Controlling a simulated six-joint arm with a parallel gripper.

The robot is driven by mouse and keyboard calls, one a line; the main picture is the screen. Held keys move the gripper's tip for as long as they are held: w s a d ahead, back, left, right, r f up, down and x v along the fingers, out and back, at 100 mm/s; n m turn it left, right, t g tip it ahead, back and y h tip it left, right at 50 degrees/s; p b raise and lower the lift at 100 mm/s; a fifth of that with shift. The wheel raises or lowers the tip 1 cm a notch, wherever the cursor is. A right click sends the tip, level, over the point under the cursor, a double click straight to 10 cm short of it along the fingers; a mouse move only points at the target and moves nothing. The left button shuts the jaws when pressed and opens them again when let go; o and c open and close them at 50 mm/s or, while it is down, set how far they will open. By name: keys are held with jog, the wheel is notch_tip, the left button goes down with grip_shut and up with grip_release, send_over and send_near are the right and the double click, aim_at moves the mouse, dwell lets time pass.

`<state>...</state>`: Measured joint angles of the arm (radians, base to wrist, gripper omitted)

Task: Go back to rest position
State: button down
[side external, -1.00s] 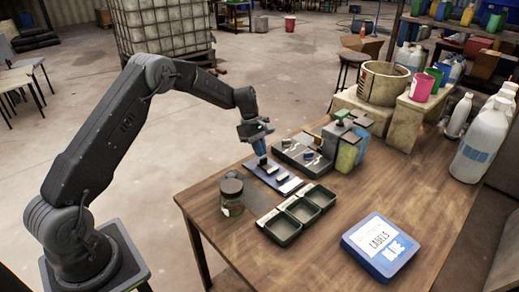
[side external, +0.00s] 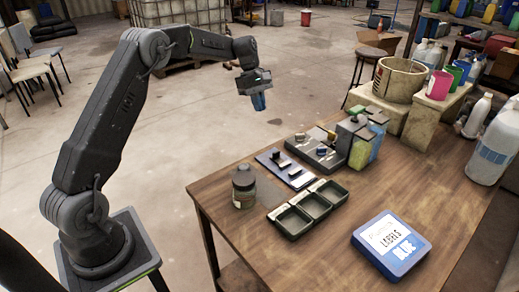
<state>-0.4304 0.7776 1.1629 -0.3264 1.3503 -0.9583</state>
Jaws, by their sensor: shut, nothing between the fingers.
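My gripper (side external: 259,101) hangs from the end of my raised arm, pointing down, shut and with nothing seen in it. In the picture it is above and to the left of the wooden table (side external: 370,225), clear of everything on it. Below it on the table lie a small plate with dark and light blocks (side external: 286,170) and a dark tray with small parts (side external: 318,151).
Three joined dark bins (side external: 308,208), a lidded jar (side external: 243,187) and a blue-and-white labels box (side external: 391,245) stand on the table. Green and blue containers (side external: 361,148), a bucket (side external: 398,78) and white bottles (side external: 493,148) stand behind. Open floor surrounds my gripper.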

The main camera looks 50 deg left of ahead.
jog(key=s+d+r+m+t+y, duration=0.25)
jog(key=s+d+r+m, duration=0.55)
jog(key=s+d+r, duration=0.5)
jog(key=s+d+f+m+t, duration=0.1)
jog(key=s+m, duration=0.3)
jog(key=s, duration=0.5)
jog(key=s+d+f+m+t+y, duration=0.1)
jog(key=s+d+m, duration=0.3)
jog(key=s, duration=0.6)
jog(key=shift+s+f+m+t, duration=0.3)
jog(key=shift+f+m+t, duration=0.15)
jog(key=shift+f+m, duration=0.05)
jog(key=c, duration=1.9)
grip_release()
jog(key=shift+d+y, duration=0.1)
jog(key=shift+y, duration=0.15)
